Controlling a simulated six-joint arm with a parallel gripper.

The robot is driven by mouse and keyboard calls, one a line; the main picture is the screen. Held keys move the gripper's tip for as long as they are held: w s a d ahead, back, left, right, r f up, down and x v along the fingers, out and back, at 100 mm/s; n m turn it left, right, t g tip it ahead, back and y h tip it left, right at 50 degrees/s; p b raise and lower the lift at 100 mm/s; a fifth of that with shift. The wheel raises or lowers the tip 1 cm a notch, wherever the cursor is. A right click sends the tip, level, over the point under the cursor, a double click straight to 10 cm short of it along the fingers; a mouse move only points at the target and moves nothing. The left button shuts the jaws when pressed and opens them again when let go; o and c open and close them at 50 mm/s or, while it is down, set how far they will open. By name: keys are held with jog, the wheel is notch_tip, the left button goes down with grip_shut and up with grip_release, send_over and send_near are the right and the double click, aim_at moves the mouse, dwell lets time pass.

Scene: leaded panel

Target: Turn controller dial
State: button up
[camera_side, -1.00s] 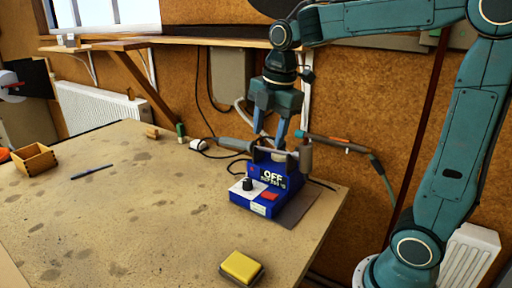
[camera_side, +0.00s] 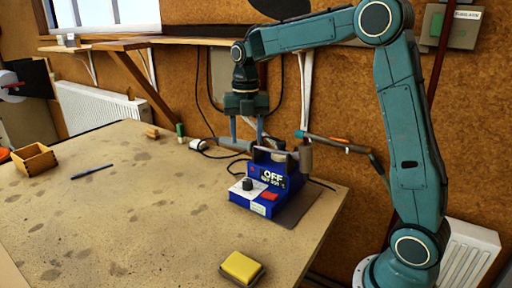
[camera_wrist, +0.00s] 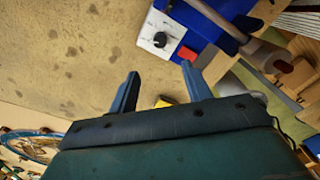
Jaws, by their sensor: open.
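The blue controller (camera_side: 272,188) sits near the right end of the table, its display reading OFF. Its black dial (camera_side: 248,184) stands on a white panel at the front left, beside a red switch (camera_side: 270,196). In the wrist view the dial (camera_wrist: 160,40) shows near the top middle, with the blue controller (camera_wrist: 204,30) around it. My gripper (camera_side: 247,142) is above and behind the controller, pointing down. In the wrist view its two fingers (camera_wrist: 162,88) are apart with nothing between them, and the dial is beyond the fingertips.
A soldering iron (camera_side: 236,144) and a holder (camera_side: 305,158) are close to the controller. A yellow sponge (camera_side: 241,267) lies at the front edge. A wooden box (camera_side: 34,159) and a blue pen (camera_side: 94,171) lie left. The middle of the table is clear.

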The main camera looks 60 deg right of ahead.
aim_at(247, 180)
jog(key=shift+f, duration=0.2)
notch_tip(247, 180, down, 14)
jog(key=shift+r, duration=0.25)
dwell(0.4)
jog(key=c, duration=1)
